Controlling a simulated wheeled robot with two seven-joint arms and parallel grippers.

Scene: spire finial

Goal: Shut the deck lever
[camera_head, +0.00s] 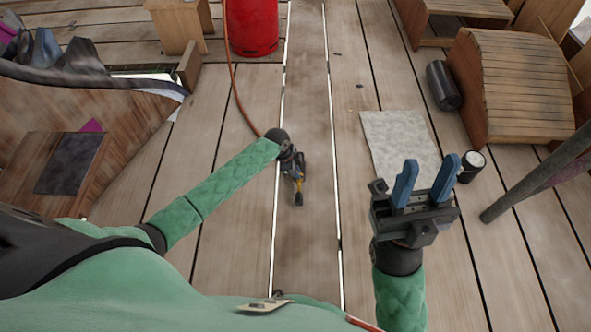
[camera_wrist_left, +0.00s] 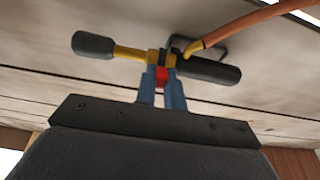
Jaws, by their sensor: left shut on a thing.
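My left gripper (camera_head: 290,170) reaches down to the middle of the deck. In the left wrist view its blue fingers (camera_wrist_left: 161,85) are shut on a black and yellow torch-like tool (camera_wrist_left: 128,52). The tool has a dark bulb at one end and a black cylinder at the other. A small red part (camera_wrist_left: 161,76) shows between the fingertips; I cannot tell if it is the deck lever. In the head view the tool (camera_head: 298,190) is small and partly hidden by the gripper. My right gripper (camera_head: 425,185) is open and empty at the right, fingers upward.
An orange hose (camera_head: 238,95) runs from the red cylinder (camera_head: 251,28) to the tool. A grey sheet (camera_head: 400,142) lies behind my right gripper, with a black can (camera_head: 471,166) beside it. Curved wooden furniture (camera_head: 515,85) stands at the right. Planks near the middle are clear.

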